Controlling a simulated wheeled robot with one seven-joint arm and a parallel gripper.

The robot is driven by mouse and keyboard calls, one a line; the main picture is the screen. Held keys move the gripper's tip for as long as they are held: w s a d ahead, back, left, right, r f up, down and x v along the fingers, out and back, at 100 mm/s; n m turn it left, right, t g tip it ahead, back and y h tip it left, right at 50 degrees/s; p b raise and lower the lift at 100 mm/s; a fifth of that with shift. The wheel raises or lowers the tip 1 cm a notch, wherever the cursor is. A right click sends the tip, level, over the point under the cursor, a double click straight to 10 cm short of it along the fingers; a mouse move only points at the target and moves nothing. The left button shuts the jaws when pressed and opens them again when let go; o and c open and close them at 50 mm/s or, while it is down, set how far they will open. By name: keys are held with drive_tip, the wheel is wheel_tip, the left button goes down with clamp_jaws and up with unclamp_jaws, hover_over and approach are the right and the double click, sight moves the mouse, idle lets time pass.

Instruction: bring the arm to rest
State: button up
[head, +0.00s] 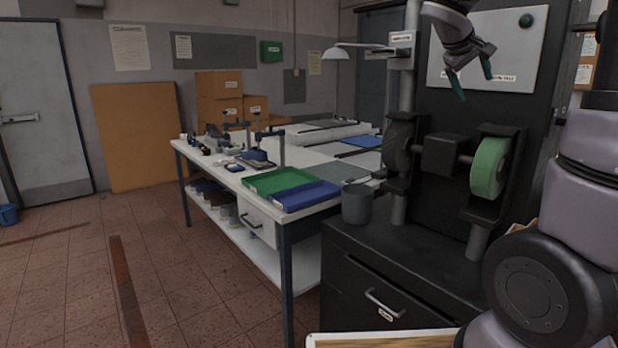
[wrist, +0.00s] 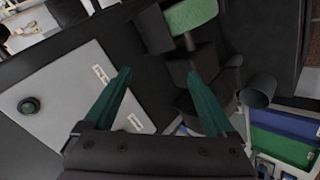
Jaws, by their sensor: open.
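My gripper (head: 470,84) is raised at the top right of the head view, in front of the grey panel on the black machine. Its two green fingers are apart, with nothing between them. In the wrist view my gripper (wrist: 158,92) also shows open and empty, its fingers spread. Part of my arm fills the right side of the head view.
A bench grinder with a green wheel (head: 489,167) stands below my gripper on a black cabinet (head: 400,250). A grey cup (head: 356,203) stands at its left. A workbench (head: 225,178) holds a green tray (head: 272,183) and a blue tray (head: 306,196).

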drive_tip(key=s+a+f+m+y, duration=0.2)
drive_tip(key=s+a+y, duration=0.1)
drive_tip(key=s+a, duration=0.2)
drive_tip(key=s+a+f+m+t+y, duration=0.1)
drive_tip(key=s+a+f+y, duration=0.1)
drive_tip(key=s+a, duration=0.4)
drive_tip(key=s+a+f+m+y, duration=0.2)
drive_tip(key=s+a+y, duration=0.3)
drive_tip(key=s, duration=0.7)
drive_tip(key=shift+s+a+m, duration=0.25)
drive_tip(key=shift+a+m, duration=0.05)
drive_tip(key=shift+a, duration=0.35)
